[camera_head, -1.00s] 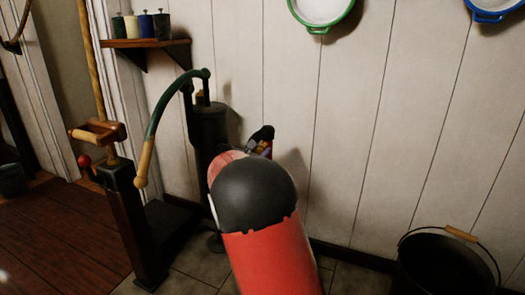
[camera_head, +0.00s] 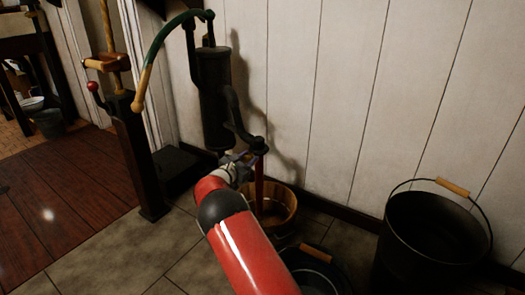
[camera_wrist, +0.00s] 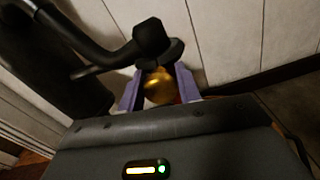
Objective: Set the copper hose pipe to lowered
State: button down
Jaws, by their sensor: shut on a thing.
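A dark hand pump (camera_head: 214,100) stands against the white plank wall, with a curved spout (camera_head: 236,118) on its right side. A copper-red pipe (camera_head: 259,186) hangs upright below the spout's end, over a wooden tub. My gripper (camera_head: 254,160) is at the spout's end, at the top of this pipe. In the wrist view, my gripper's purple fingers (camera_wrist: 159,82) are shut around a shiny copper piece (camera_wrist: 158,88) just under the dark spout end (camera_wrist: 152,40). The pipe's lower part is hidden there by my gripper's body.
The wooden tub (camera_head: 287,207) stands on the tiles below the spout. The pump's long handle (camera_head: 160,50) arches left above a dark post (camera_head: 137,155).

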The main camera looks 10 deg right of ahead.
jog(key=shift+f, duration=0.7)
jog(key=c, duration=1)
grip_release()
jog(key=shift+o, duration=0.2)
jog(key=shift+s+a+r, duration=0.1)
jog(key=shift+s+a, duration=0.1)
jog(key=shift+a, duration=0.1)
jog(key=v, duration=0.7)
jog(key=shift+p, duration=0.35)
jog(key=shift+s, duration=0.1)
